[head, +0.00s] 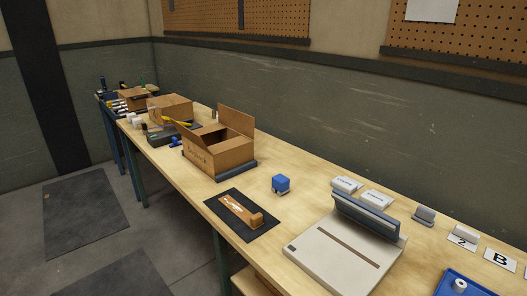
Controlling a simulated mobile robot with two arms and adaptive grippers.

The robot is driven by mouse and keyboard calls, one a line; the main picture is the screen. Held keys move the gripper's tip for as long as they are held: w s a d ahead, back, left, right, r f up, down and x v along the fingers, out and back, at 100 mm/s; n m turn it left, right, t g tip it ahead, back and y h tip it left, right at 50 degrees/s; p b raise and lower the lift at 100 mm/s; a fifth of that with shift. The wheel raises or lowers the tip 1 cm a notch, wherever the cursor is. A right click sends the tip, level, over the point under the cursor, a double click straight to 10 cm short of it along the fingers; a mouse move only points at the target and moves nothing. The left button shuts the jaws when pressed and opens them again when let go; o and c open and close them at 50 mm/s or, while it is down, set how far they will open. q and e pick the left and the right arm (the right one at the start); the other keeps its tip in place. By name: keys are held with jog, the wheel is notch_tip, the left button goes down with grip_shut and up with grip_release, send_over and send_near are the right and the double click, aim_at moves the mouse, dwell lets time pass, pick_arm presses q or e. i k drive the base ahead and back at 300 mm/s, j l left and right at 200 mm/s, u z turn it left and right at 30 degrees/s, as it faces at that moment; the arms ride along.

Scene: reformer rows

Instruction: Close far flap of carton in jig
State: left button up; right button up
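The open brown carton (207,158) sits in a low dark blue-grey jig (236,173) on the wooden bench, left of the picture's middle. Its far flap (237,121) stands up along the back side. The top is open and the dark inside shows. A smaller raised piece at its left end seems to be another flap, but I cannot tell how it lies. Neither of my grippers is in view.
A large pale device (340,254) stands right. A closed carton (170,108) and a yellow-handled tool are behind left. A wall runs along the bench's back.

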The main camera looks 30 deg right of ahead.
aim_at(240, 123)
jog(key=z, duration=0.6)
jog(key=i+j+u, duration=0.1)
jog(key=j, duration=0.25)
jog(key=i+j, duration=0.25)
jog(key=i+j+u, duration=0.15)
jog(key=j, duration=0.3)
jog(key=i, duration=0.05)
